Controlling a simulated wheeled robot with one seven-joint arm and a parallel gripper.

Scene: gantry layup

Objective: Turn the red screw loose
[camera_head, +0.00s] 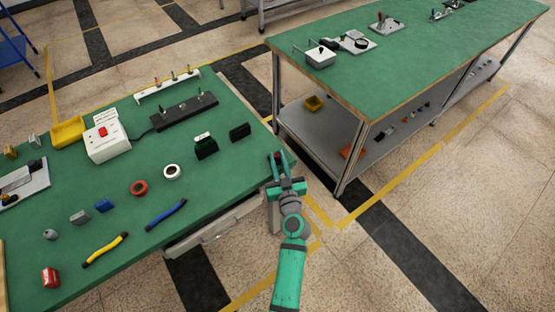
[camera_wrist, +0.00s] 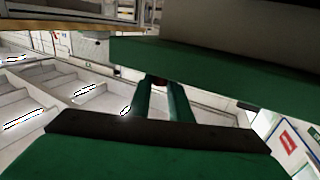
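A small dark red piece, possibly the red screw (camera_head: 278,157), shows at the tip of my gripper (camera_head: 281,165), by the right corner of the green bench. In the wrist view a small dark red bit (camera_wrist: 151,79) sits at the far end of the two green fingers of my gripper (camera_wrist: 160,84). The fingers look a little apart, with a narrow gap between them. The red piece is mostly hidden, so I cannot tell whether they grip it or only stand beside it.
The green bench (camera_head: 110,180) carries a white box with a red button (camera_head: 104,137), a black strip (camera_head: 184,110), a yellow bin (camera_head: 67,132) and several tape rolls and tools. A second green-topped bench (camera_head: 420,62) stands to the right, with a floor gap between.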

